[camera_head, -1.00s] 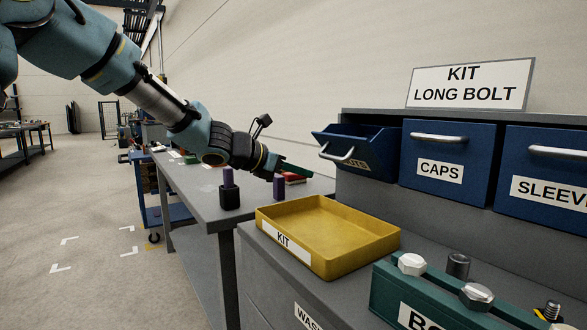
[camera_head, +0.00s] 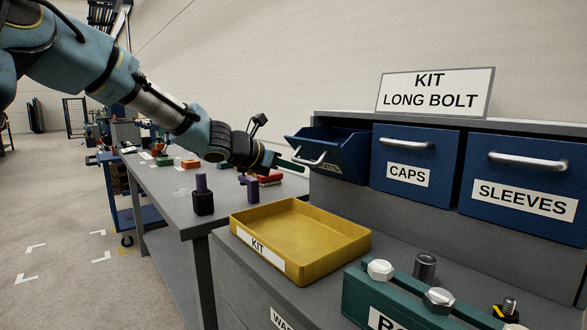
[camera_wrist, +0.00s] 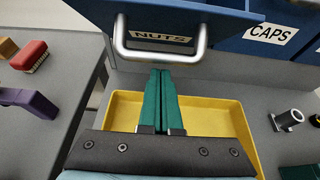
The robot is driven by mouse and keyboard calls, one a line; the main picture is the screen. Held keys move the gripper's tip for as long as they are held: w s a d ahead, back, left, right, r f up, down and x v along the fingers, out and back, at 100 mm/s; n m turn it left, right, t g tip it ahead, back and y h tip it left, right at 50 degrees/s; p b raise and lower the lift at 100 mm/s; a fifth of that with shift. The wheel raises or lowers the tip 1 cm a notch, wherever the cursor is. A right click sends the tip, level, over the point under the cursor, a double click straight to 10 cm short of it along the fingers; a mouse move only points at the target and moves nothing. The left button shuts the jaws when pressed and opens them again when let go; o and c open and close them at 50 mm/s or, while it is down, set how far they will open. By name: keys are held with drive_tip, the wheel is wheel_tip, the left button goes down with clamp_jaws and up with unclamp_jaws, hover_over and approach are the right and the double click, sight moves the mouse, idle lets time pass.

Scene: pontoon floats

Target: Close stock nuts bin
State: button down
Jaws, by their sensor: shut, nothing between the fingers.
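The blue nuts bin (camera_head: 345,149) is at the left end of the bin row. It is tilted forward and open, and its inside shows at the top in the head view. In the wrist view its front with the NUTS label (camera_wrist: 161,37) and its silver handle (camera_wrist: 204,45) fill the top. My gripper (camera_head: 300,165) is shut and empty, its green fingers together. In the wrist view the fingertips (camera_wrist: 160,73) lie just below the handle's crossbar in the picture. I cannot tell whether they touch it.
The caps bin (camera_head: 398,155) and sleeves bin (camera_head: 520,175) sit closed to the right. A yellow kit tray (camera_head: 300,212) stands below the bins. A green bolt block (camera_head: 365,301) is at front right. A red brush (camera_wrist: 30,56) and purple part (camera_wrist: 30,102) lie on the left bench.

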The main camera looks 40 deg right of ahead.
drive_tip(key=shift+r, duration=0.15)
drive_tip(key=p, duration=0.2)
drive_tip(key=shift+d+r+y+p, duration=0.15)
drive_tip(key=shift+r+y+p, duration=0.15)
drive_tip(key=shift+r+p, duration=0.05)
